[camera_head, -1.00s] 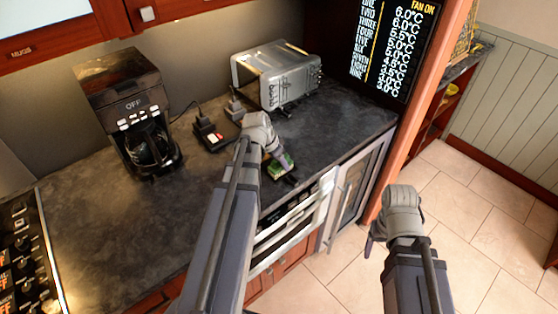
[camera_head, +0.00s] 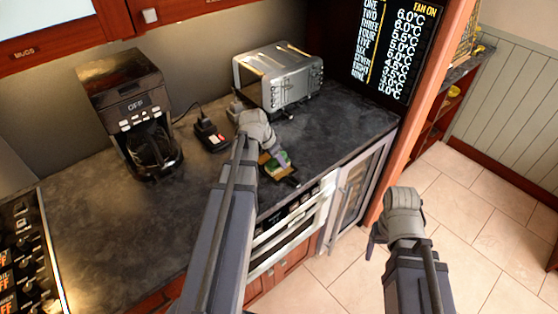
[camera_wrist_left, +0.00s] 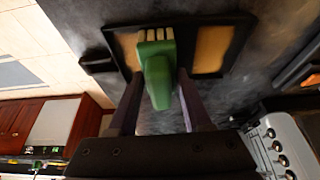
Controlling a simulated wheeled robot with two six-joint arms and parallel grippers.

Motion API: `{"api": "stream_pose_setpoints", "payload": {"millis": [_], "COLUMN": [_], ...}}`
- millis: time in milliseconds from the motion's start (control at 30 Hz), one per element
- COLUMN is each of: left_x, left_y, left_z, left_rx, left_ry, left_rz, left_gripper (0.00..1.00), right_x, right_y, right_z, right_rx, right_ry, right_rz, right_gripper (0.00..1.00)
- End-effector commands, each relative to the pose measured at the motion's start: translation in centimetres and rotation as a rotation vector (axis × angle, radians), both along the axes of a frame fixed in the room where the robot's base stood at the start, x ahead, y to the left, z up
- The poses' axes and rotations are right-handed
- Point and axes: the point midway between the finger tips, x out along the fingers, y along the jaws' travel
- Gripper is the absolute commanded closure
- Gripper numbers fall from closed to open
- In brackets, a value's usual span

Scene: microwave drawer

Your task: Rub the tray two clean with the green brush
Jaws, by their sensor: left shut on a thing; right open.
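The green brush (camera_wrist_left: 158,75) is held between the fingers of my left gripper (camera_wrist_left: 160,105), with its pale bristles over a tray. The tray (camera_wrist_left: 212,50) has a dark rim, a handle on the left and a tan inside. Whether the bristles touch it is hard to tell. In the head view my left gripper (camera_head: 279,154) is over the counter's front part, with the green brush (camera_head: 277,162) below it and the tray (camera_head: 292,180) mostly hidden. My right gripper (camera_head: 376,236) is open and empty, off the counter above the floor.
A silver toaster (camera_head: 278,78) stands behind the brush. A small dark item with a red part (camera_head: 210,136) lies left of it. A coffee maker (camera_head: 130,110) stands further left. The counter (camera_head: 90,220) is clear at the front left.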

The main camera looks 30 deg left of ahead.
Motion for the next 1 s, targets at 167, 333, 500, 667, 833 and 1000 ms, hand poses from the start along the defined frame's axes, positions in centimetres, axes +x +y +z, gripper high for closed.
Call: {"api": "stream_pose_setpoints", "payload": {"millis": [167, 333, 500, 667, 833, 1000], "left_x": [0.3, 0.3, 0.4, 0.7, 0.9, 0.9], "left_y": [0.7, 0.7, 0.9, 1.6, 2.1, 2.1], "left_z": [-0.1, -0.1, -0.1, 0.0, 0.1, 0.1], "left_rx": [0.0, 0.0, 0.0, 0.0, 0.0, 0.0], "left_ry": [0.0, 0.0, 0.001, 0.001, 0.0, 0.0], "left_rz": [0.0, -0.001, 0.0, 0.0, 0.0, 0.0], "left_gripper": [1.0, 1.0, 1.0, 1.0, 1.0, 1.0], "right_x": [0.0, 0.0, 0.0, 0.0, 0.0, 0.0], "right_y": [0.0, 0.0, 0.0, 0.0, 0.0, 0.0], "right_z": [-0.1, -0.1, -0.1, 0.0, 0.1, 0.1], "right_rx": [0.0, 0.0, 0.0, 0.0, 0.0, 0.0], "right_ry": [0.0, 0.0, 0.0, 0.0, 0.0, 0.0], "right_rz": [0.0, 0.0, 0.0, 0.0, 0.0, 0.0], "right_gripper": [0.28, 0.28, 0.28, 0.28, 0.28, 0.28]}}
